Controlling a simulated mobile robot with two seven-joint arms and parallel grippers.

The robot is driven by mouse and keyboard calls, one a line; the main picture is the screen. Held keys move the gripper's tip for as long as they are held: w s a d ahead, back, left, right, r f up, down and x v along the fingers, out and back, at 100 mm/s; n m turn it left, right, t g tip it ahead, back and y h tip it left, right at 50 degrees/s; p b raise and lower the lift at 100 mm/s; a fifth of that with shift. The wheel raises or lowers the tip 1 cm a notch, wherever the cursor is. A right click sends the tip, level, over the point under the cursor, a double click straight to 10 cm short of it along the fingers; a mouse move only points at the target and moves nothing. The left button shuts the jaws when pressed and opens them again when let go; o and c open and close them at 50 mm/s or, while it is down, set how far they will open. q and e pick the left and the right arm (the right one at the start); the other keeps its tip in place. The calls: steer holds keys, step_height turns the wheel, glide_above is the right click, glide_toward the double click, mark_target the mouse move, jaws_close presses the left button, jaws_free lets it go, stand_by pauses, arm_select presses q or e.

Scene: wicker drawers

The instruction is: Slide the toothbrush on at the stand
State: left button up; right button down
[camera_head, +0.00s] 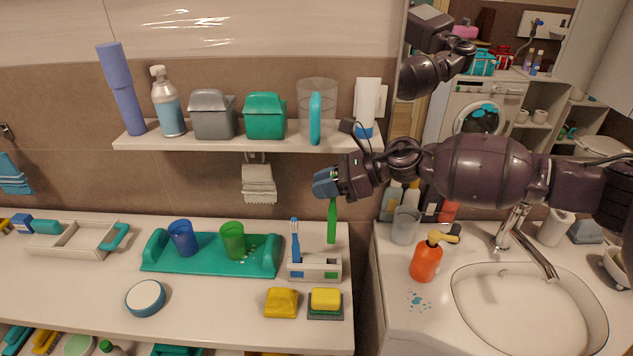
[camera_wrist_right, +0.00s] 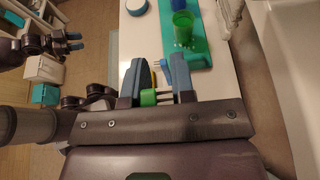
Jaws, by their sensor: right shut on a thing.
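The stand (camera_head: 314,271) is a small pale holder near the right end of the white counter, with a blue and a green mark on its front. A blue toothbrush (camera_head: 296,243) stands upright in its left part. My right gripper (camera_head: 328,184) is shut on a green toothbrush (camera_head: 332,224), which hangs nearly upright. Its lower end appears just above the right part of the stand; the gripper hides its upper end. The green toothbrush also shows between the fingers in the wrist view (camera_wrist_right: 150,97). My left gripper (camera_wrist_right: 75,41) is small at the upper left there; its opening is unclear.
A teal tray (camera_head: 205,266) with a blue cup (camera_head: 182,238) and a green cup (camera_head: 232,240) lies left of the stand. A yellow cloth (camera_head: 281,303) and a sponge (camera_head: 326,299) lie in front. A loaded shelf (camera_head: 245,146) runs above. An orange dispenser (camera_head: 425,261) stands right.

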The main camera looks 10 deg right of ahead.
arm_select(q)
steer(key=shift+a, duration=0.1)
steer(key=shift+f, duration=0.2)
steer(key=f+b, duration=0.1)
steer(key=b, duration=0.1)
steer(key=w+f+b, duration=0.1)
steer(key=b, duration=0.2)
steer(key=shift+w+d+f, duration=0.15)
steer(key=shift+d+f, duration=0.05)
steer(key=shift+f, duration=0.15)
stand_by(0.4)
steer(key=shift+r, duration=0.1)
steer(key=shift+s+f, duration=0.2)
steer(key=shift+f, duration=0.25)
stand_by(0.8)
steer(key=shift+w+r, duration=0.1)
steer(key=shift+w, duration=0.15)
stand_by(0.5)
